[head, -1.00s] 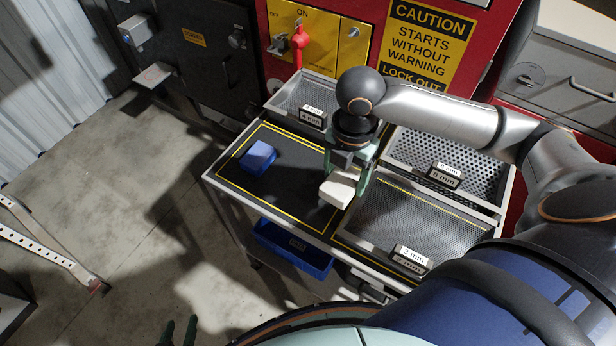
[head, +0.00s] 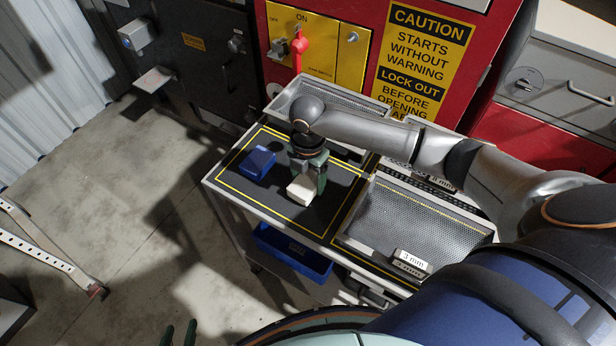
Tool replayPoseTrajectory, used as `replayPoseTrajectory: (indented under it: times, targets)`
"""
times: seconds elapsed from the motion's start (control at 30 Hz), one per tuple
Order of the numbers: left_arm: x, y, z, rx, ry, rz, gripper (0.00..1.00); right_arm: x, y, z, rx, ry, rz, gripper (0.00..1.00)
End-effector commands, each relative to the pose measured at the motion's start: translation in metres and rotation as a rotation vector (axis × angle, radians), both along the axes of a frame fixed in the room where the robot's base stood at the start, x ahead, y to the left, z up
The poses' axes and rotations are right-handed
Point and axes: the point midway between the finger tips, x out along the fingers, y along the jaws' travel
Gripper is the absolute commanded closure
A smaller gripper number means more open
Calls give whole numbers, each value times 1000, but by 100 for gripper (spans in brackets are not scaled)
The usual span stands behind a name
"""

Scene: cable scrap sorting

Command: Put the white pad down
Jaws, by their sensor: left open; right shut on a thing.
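The white pad (head: 301,191) is a small pale block over the black mat (head: 258,195) with yellow border lines. My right gripper (head: 308,182) reaches in from the right, points down and is shut on the pad. I cannot tell whether the pad touches the mat.
A mesh tray with a 3 mm label (head: 410,258) sits right of the mat. Another tray (head: 284,101) is behind it, and a further one is mostly hidden by my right arm. The mat's front left is clear.

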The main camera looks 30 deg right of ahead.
Motion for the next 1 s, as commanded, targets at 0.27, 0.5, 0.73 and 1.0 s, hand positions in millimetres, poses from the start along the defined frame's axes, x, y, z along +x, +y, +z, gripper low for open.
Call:
replayPoseTrajectory:
  times: [0.27, 0.5, 0.73, 1.0]
  targets:
    - [0, 0, 2, 0, -1, 0, 50, 0, 0, -3, 1, -2, 2, 71]
    - [0, 0, 1, 0, -1, 0, 50, 0, 0, -5, 0, -1, 1, 12]
    - [0, 0, 1, 0, -1, 0, 50, 0, 0, -5, 0, -1, 1, 0]
    - [0, 0, -9, 0, -1, 0, 50, 0, 0, -9, 0, -2, 0, 0]
